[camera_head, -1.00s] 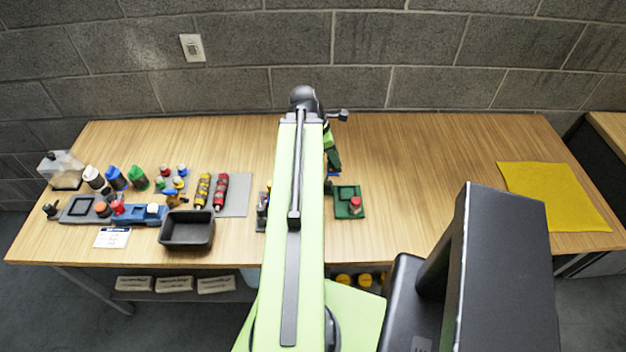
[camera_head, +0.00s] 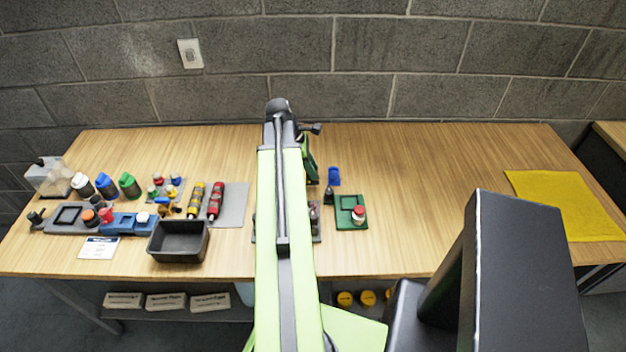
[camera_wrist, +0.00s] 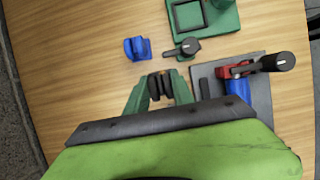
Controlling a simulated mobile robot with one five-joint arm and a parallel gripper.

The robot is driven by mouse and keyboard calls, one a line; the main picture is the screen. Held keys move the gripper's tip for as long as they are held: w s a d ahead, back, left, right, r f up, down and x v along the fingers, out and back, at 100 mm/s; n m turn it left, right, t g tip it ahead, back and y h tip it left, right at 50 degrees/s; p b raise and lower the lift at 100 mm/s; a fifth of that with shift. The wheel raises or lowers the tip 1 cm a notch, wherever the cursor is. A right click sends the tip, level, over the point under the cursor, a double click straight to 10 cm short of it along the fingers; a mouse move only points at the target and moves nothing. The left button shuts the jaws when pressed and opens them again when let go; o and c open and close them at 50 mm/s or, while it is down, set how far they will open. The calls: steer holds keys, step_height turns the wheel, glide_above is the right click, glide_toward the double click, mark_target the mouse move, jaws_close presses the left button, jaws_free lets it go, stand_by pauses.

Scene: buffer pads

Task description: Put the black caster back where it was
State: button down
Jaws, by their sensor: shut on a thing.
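My gripper (camera_wrist: 160,88) has its green fingers shut on a small dark, ridged thing, which I take to be the black caster (camera_wrist: 160,84); the fingers hide much of it. In the head view my arm hides most of the gripper and the caster cannot be made out. In the wrist view, a blue piece (camera_wrist: 137,48) and a black-knobbed piece (camera_wrist: 183,49) lie just beyond the fingertips, apart from them. A green pad (camera_wrist: 228,20) with a raised square frame lies behind the black-knobbed piece.
A grey pad (camera_wrist: 265,110) with red, blue and black-knobbed pieces lies right of my gripper. In the head view, a black bin (camera_head: 180,242) and several bottles stand left; a red-and-white piece (camera_head: 358,214) sits on the green pad. Bare table lies before the yellow cloth (camera_head: 565,205).

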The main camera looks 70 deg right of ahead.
steer(key=shift+f+b, duration=2.15)
steer(key=shift+f, duration=0.05)
steer(key=c, duration=1.1)
jaws_free()
steer(key=shift+r, duration=0.1)
steer(key=shift+r, duration=0.1)
steer(key=shift+r+p, duration=0.25)
steer(key=shift+p, duration=0.25)
steer(key=p+v, duration=1)
steer(key=v, duration=0.1)
steer(key=shift+r+p, duration=0.25)
steer(key=shift+p, duration=0.05)
steer(key=shift+w+a, duration=0.15)
steer(key=shift+w, duration=0.05)
